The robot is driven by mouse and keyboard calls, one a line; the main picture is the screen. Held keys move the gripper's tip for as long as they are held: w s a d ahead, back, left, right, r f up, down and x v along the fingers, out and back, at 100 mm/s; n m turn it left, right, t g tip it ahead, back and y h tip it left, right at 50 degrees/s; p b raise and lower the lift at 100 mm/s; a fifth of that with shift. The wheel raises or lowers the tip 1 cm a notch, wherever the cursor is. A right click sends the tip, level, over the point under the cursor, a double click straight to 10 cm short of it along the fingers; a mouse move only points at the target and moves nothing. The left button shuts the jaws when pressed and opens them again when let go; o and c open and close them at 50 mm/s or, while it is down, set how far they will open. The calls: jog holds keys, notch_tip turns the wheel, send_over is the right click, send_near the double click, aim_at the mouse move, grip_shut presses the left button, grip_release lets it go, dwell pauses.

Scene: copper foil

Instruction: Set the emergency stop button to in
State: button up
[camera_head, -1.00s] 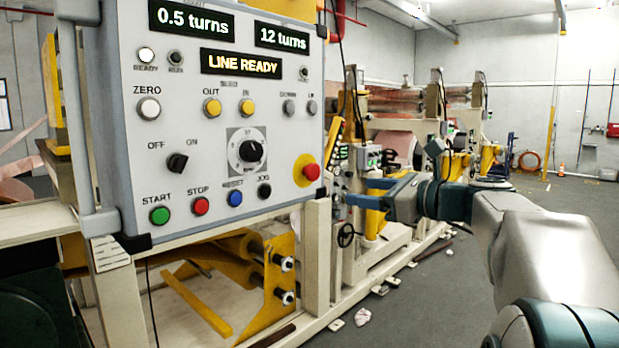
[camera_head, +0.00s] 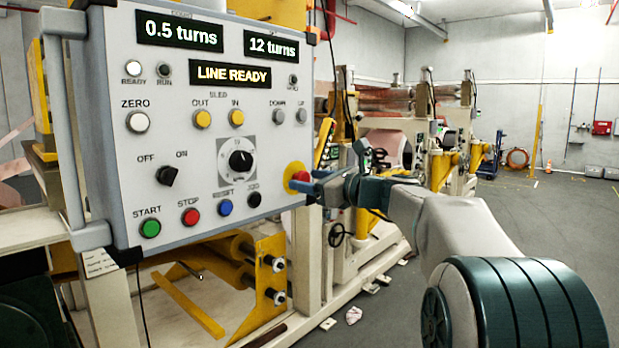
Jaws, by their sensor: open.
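The emergency stop button is a red mushroom knob (camera_head: 301,176) on a round yellow base (camera_head: 291,172), at the lower right of the grey control panel (camera_head: 190,120). My gripper (camera_head: 303,182) has blue fingers and is open. It comes in from the right, its fingertips overlapping the lower part of the red knob in the picture. The fingers hide part of the knob, and I cannot tell whether they touch it or how far it is pressed in. The panel display (camera_head: 232,74) reads LINE READY.
Near the button are the black button (camera_head: 254,199), the blue reset button (camera_head: 225,207) and a rotary dial (camera_head: 241,161). Red stop (camera_head: 190,217) and green start (camera_head: 150,228) buttons sit lower left. Machine frames stand behind my arm. Floor at right is open.

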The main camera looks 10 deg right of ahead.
jog(key=shift+w+a, duration=0.15)
jog(key=shift+c, duration=0.3)
grip_shut()
jog(key=shift+w+a, duration=0.25)
jog(key=shift+w, duration=0.05)
jog(key=shift+c, duration=1.1)
grip_release()
jog(key=shift+o, duration=1.4)
jog(key=shift+w+a, duration=0.1)
jog(key=shift+a, duration=0.05)
